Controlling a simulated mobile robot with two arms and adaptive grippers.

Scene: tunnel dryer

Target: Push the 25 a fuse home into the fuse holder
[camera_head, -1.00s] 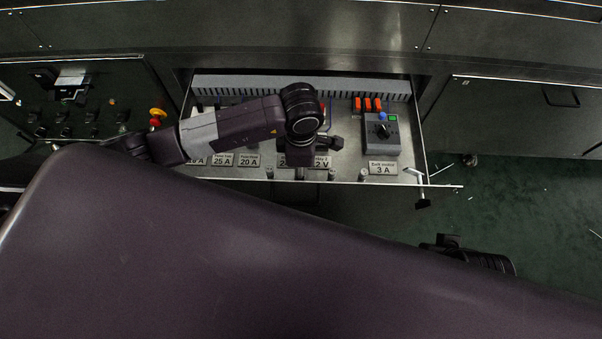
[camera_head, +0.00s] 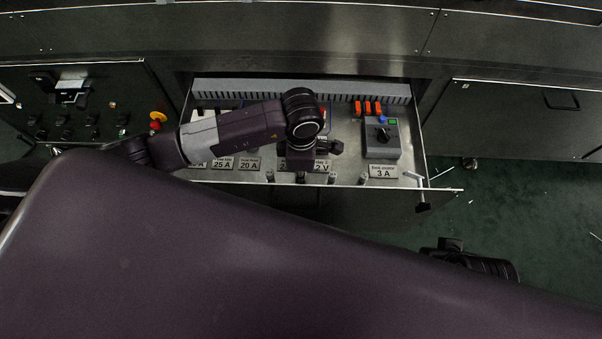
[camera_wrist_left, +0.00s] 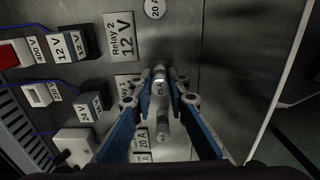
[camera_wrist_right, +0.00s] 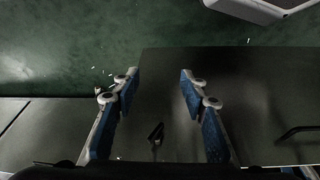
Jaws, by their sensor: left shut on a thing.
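In the left wrist view my left gripper (camera_wrist_left: 160,88) is shut on a small pale cylindrical fuse (camera_wrist_left: 160,90) with a metal cap at its upper end. Its small print seems to read 25 A, but is hard to read. The fuse is above the metal drawer floor; I cannot tell whether it touches anything. A similar pale cylinder (camera_wrist_left: 163,124) shows just below it, between the fingers. I cannot make out the fuse holder clearly. My right gripper (camera_wrist_right: 158,80) is open and empty.
The open drawer (camera_head: 345,165) holds a 25 A label (camera_head: 223,163), a 20 A label (camera_head: 248,163), a grey rotary-switch box (camera_head: 381,137) and orange parts (camera_head: 367,107). In the left wrist view, relays (camera_wrist_left: 83,42) stand to the left. Small white bits lie on the green floor.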

